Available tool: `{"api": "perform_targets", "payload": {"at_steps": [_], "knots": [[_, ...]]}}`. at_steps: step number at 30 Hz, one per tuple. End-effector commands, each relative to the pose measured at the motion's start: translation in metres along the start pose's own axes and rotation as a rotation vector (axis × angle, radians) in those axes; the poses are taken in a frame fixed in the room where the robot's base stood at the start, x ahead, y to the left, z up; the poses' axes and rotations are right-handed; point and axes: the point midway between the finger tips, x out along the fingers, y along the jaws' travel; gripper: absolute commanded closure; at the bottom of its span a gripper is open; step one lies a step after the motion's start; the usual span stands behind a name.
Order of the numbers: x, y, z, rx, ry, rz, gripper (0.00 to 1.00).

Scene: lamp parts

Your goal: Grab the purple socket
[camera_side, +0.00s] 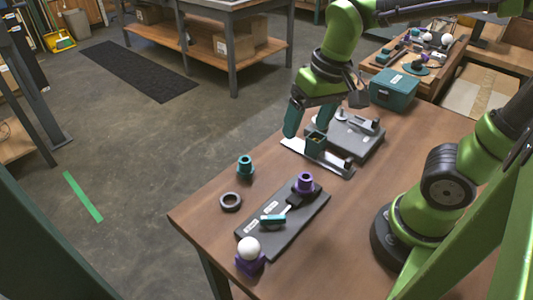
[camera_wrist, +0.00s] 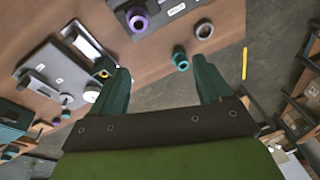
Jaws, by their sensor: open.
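The purple socket (camera_side: 304,183) stands upright at the back end of a dark grey board on the table. In the wrist view its round purple top (camera_wrist: 137,19) shows near the top edge, beyond the fingertips. My gripper (camera_side: 306,130) is open, with two teal fingers pointing down above a grey fixture, behind the board and well apart from the socket. In the wrist view the space between the fingertips (camera_wrist: 162,74) holds nothing. A second purple part (camera_side: 249,262), with a white ball on it, stands at the board's front end.
A teal socket-like part (camera_side: 245,167) and a dark ring (camera_side: 231,201) stand left of the board. A grey fixture with a pale plate (camera_side: 331,160) lies under my gripper. A teal box (camera_side: 394,90) stands behind. Bare table lies right of the board.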

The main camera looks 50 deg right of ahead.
Motion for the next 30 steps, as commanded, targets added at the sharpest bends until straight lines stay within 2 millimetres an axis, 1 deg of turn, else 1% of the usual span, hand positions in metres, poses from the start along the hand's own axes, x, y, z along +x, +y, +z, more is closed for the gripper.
{"api": "perform_targets", "payload": {"at_steps": [1,4,7,9,11,18,22,25,30], "knots": [[0.005,-0.002,-0.002,0.007,-0.054,0.045,0.22],[0.006,0.001,-0.004,0.048,-0.124,0.127,0.22],[0.001,0.005,-0.003,0.092,-0.142,0.159,0.22],[0.006,0.007,0.001,0.106,-0.153,0.166,0.22],[0.015,0.009,0.003,0.110,-0.156,0.167,0.22],[0.065,0.017,0.011,0.107,-0.157,0.166,0.22],[0.091,0.021,0.015,0.108,-0.156,0.165,0.22],[0.104,0.023,0.017,0.107,-0.153,0.164,0.22],[0.114,0.025,0.018,0.108,-0.151,0.162,0.22]]}}
